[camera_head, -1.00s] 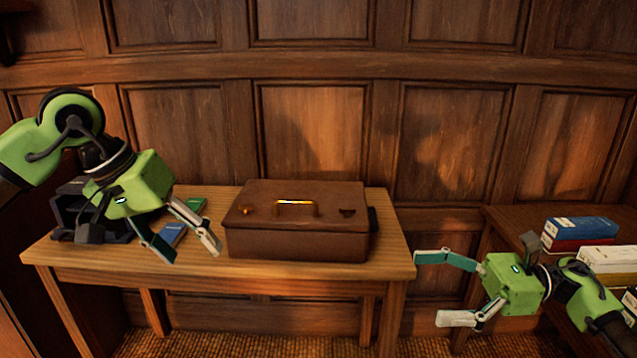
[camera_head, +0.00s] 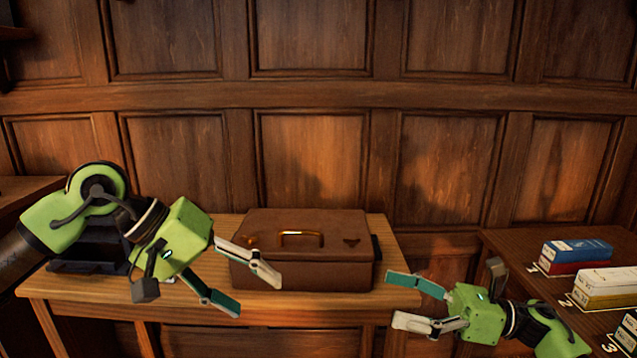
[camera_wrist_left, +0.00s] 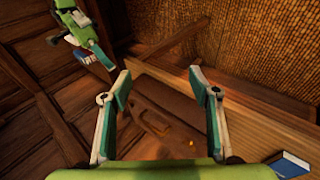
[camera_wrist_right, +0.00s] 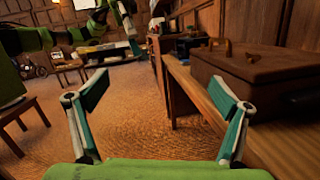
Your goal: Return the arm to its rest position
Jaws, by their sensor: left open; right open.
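My left gripper (camera_head: 240,288) is open and empty in the head view. It hangs over the front left of the wooden table, in front of the brown case's left side. My right gripper (camera_head: 405,305) is open and empty, just off the table's right end. The open fingers of the left gripper (camera_wrist_left: 160,90) show in the left wrist view with the case beyond them. The open fingers of the right gripper (camera_wrist_right: 165,95) show in the right wrist view with nothing between them.
The brown case (camera_head: 325,262) with a brass handle stands closed on the wooden table (camera_head: 340,303). A black object (camera_head: 90,250) sits at the table's left end, partly behind my left arm. A blue book (camera_wrist_left: 288,165) shows in the left wrist view. Boxes (camera_head: 577,252) stand on the right table.

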